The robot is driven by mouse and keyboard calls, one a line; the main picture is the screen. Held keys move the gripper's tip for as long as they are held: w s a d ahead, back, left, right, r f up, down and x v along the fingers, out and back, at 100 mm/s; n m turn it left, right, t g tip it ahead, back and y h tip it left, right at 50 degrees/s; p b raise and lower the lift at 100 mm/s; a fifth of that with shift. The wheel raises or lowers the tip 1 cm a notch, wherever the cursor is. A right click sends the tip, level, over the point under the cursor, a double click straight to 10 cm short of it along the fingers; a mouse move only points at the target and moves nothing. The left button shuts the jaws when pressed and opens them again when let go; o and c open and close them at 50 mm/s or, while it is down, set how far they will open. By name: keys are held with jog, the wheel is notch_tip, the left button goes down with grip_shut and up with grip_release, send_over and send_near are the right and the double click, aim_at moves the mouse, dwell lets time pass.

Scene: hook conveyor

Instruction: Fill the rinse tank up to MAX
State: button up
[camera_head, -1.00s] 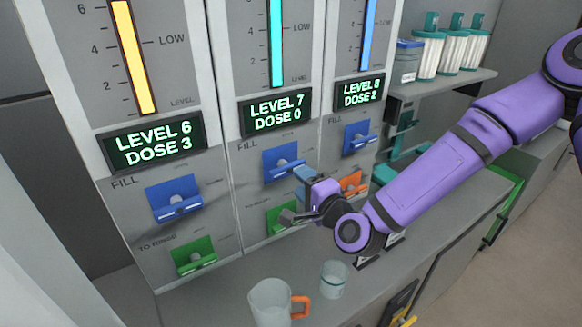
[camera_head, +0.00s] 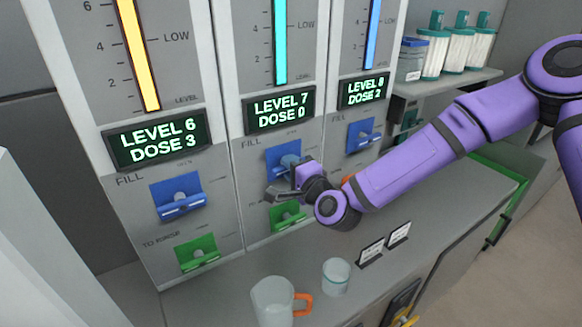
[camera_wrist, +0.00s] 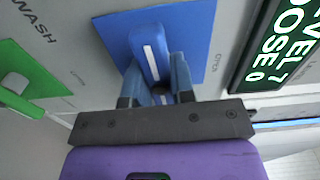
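Three panel columns each have a level bar and a green-lit display. The left display (camera_head: 157,140) reads LEVEL 6 DOSE 3, the middle display (camera_head: 279,108) LEVEL 7 DOSE 0, the right display (camera_head: 367,89) LEVEL 8 DOSE 2. Each shows a blue FILL lever; the left lever (camera_head: 181,205) is clear of me. My gripper (camera_wrist: 157,65) is open at the middle blue lever (camera_wrist: 149,48), one finger on each side; firm contact cannot be told. In the head view, my gripper (camera_head: 287,180) partly hides that lever. Which column is the rinse tank, and any MAX mark, I cannot tell.
Green levers sit below, at left (camera_head: 196,253) and middle (camera_head: 287,216); wrist-view text beside the middle one ends in WASH. A jug (camera_head: 271,303) with an orange handle and a cup (camera_head: 336,276) stand on the counter. Lidded containers (camera_head: 460,50) stand on the right shelf.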

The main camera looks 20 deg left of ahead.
grip_shut()
jog(key=shift+n, duration=0.3)
jog(key=n, duration=0.3)
jog(key=shift+n, duration=1.8)
jog(key=o, duration=0.8)
grip_release()
jog(key=shift+c, duration=0.2)
jog(key=shift+s+d, duration=0.1)
